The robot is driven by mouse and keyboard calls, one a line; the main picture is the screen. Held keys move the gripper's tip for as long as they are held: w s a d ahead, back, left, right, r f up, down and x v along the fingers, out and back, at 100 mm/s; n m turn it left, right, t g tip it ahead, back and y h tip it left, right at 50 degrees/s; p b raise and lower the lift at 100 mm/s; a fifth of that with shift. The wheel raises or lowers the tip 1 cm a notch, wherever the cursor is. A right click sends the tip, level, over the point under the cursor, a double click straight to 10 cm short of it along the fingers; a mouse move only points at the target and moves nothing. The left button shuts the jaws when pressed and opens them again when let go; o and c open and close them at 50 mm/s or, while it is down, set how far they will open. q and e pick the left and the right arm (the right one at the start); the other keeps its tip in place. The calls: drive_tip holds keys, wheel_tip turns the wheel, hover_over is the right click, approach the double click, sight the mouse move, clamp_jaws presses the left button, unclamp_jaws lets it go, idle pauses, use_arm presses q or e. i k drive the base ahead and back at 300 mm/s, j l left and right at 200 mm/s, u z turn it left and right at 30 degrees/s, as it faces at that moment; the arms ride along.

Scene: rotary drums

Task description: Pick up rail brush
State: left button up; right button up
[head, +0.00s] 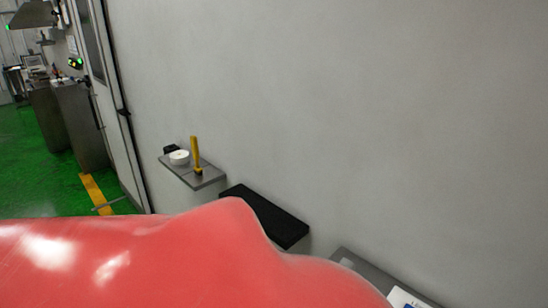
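An upright yellow tool (195,153) with a darker lower end stands on a small grey wall shelf (213,181), left of the picture's middle. It may be the rail brush, but it is too small to tell for sure. A white round bowl or roll (179,157) sits just left of it, with a small black item (171,149) behind. Neither of my grippers is in view.
A large glossy red-pink surface (180,260) fills the foreground and hides what is below. A black shelf (270,213) and a grey ledge (370,275) with a white-and-blue item (405,299) run along the grey wall. Green floor (40,185) lies open at left.

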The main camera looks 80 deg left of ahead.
sight(198, 170)
drive_tip(key=k+l+u, duration=0.1)
drive_tip(key=u, duration=1.95)
drive_tip(key=i+l+u, duration=0.1)
drive_tip(key=u, duration=0.3)
drive_tip(key=l+u, duration=0.1)
drive_tip(key=u, duration=0.35)
drive_tip(key=l+u, duration=0.1)
drive_tip(key=u, duration=0.35)
drive_tip(key=i+l, duration=0.05)
